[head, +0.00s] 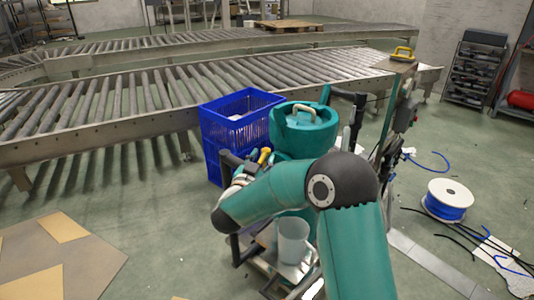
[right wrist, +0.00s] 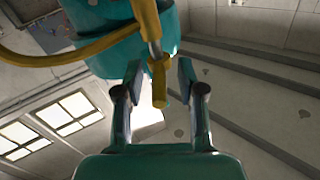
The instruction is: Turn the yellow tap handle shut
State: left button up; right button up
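The yellow tap handle (right wrist: 159,86) hangs from a silver stem below a yellow pipe (right wrist: 147,20) in the right wrist view. In the head view the yellow tap (head: 264,156) shows small at the left side of a teal tank (head: 304,133). My right gripper (right wrist: 161,82) is open, with one finger on each side of the handle. Gaps show between the handle and both fingers. In the head view my right gripper (head: 242,163) is at the tap, partly behind my own arm. My left gripper is in neither view.
Blue crates (head: 228,127) stand close left of the tank. A pale cup (head: 293,240) stands low in front of it. A cart with a post (head: 385,125) is to the right. A roller conveyor (head: 100,110) runs behind. A blue cable spool (head: 447,202) lies at right.

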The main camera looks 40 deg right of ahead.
jog(key=shift+x, duration=1.15)
grip_shut()
jog(key=shift+w+r, duration=0.1)
jog(key=shift+w+a+m+g+h, duration=0.15)
jog(key=shift+m+g+h, duration=0.2)
jog(key=shift+g, duration=0.25)
jog(key=m+g+h+p, duration=0.1)
jog(key=m+g, duration=0.1)
jog(key=shift+w+r+g+p, duration=0.1)
jog(key=shift+g+p, duration=0.2)
jog(key=shift+p, duration=0.05)
jog(key=shift+w+m+g+h+p, duration=0.1)
jog(key=shift+m+g+h+p, duration=0.35)
jog(key=shift+m+g, duration=1)
jog(key=shift+n+g, duration=0.25)
jog(key=shift+n, duration=0.05)
